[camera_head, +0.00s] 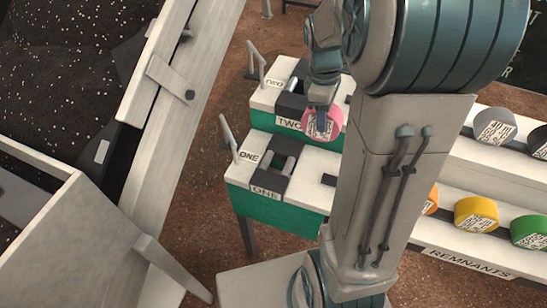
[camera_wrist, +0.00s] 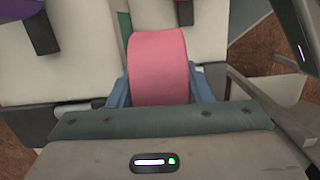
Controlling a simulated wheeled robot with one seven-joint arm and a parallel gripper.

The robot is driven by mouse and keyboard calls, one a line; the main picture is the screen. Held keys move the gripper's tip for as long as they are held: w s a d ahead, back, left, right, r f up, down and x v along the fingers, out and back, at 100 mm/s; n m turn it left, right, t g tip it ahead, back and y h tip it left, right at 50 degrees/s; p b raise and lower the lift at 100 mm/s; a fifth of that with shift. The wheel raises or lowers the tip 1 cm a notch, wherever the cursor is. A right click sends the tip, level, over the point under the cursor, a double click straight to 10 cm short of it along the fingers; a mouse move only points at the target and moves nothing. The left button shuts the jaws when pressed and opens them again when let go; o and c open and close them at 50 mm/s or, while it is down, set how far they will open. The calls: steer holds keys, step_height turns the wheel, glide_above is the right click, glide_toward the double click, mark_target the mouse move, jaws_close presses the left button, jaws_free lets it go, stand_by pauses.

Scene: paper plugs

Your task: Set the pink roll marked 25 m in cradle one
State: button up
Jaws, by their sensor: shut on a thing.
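My gripper (camera_head: 322,112) is shut on a pink roll (camera_head: 322,127) with a pale printed label, too small to read. The roll also fills the space between the blue fingers in the wrist view (camera_wrist: 158,65). It is held near the front edge of the step marked TWO, to the right of that label. Cradle one (camera_head: 277,168) is a dark, empty-looking holder on the lower white step, marked ONE, below and left of the roll. Cradle two (camera_head: 292,103) is the dark holder on the step above. I cannot tell whether the roll touches the step.
A shelf marked REMNANTS (camera_head: 467,263) holds several rolls at the right, among them a yellow one (camera_head: 476,214), a green one (camera_head: 530,231) and a grey one (camera_head: 494,125). Upright metal levers (camera_head: 228,135) stand left of the cradles. My arm hides the middle of the stand.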

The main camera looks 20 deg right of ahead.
steer(key=shift+a, duration=0.15)
steer(key=w+a+f, duration=0.1)
steer(key=a+f, duration=0.9)
steer(key=a, duration=0.1)
steer(key=shift+w+f, duration=0.15)
steer(key=shift+f, duration=0.2)
steer(key=shift+f+b, duration=0.1)
steer(key=shift+b, duration=0.2)
steer(key=o, duration=1)
steer(key=shift+o, duration=0.2)
